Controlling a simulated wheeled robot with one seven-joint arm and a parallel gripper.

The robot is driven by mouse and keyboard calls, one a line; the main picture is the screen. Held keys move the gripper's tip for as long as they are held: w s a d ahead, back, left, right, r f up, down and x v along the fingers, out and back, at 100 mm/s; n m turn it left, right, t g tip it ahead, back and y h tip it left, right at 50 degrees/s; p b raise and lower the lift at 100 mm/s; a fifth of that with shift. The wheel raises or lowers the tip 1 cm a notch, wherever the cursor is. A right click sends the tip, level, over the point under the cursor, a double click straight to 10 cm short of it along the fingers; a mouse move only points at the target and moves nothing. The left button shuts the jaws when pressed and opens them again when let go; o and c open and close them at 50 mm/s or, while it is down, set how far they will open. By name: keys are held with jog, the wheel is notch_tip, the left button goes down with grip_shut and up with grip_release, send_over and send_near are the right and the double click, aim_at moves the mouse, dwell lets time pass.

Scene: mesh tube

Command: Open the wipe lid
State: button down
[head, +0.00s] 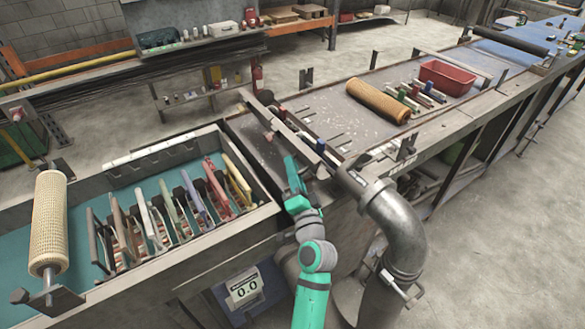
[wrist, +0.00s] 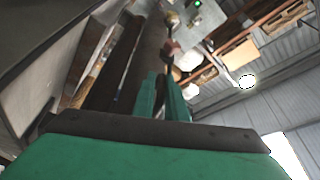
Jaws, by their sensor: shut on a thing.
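The wipe lid looks to be the long grey bar (head: 272,120) that runs slantwise across the bench top at the centre of the head view. My green gripper (head: 291,160) is at the near side of this bar, close to its lower end. In the wrist view the two green fingers of my gripper (wrist: 164,80) are close together beside a long brown-grey bar (wrist: 146,65). They are shut on a thin part that looks to belong to the lid. The fingers hide most of the grip.
A curved grey pipe (head: 400,225) stands just right of my arm. To the left, a teal-floored tray (head: 82,265) holds several coloured frames. A mesh roll (head: 378,101) and a red bin (head: 449,77) lie farther along the bench. A mesh tube (head: 48,222) stands at far left.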

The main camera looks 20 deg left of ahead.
aim_at(298, 157)
jog(key=r, duration=0.2)
jog(key=w+d+r, duration=0.1)
jog(key=r, duration=0.1)
jog(key=shift+w, duration=0.1)
jog(key=shift+a+r, duration=0.1)
jog(key=shift+a, duration=0.05)
jog(key=c, duration=1.9)
grip_release()
jog(key=shift+o, duration=0.3)
jog(key=shift+a, duration=0.1)
jog(key=shift+f, duration=0.25)
jog(key=shift+d, duration=0.25)
jog(key=shift+f, duration=0.1)
jog(key=shift+s+d+f, duration=0.1)
jog(key=shift+s+d, duration=0.1)
jog(key=v, duration=1)
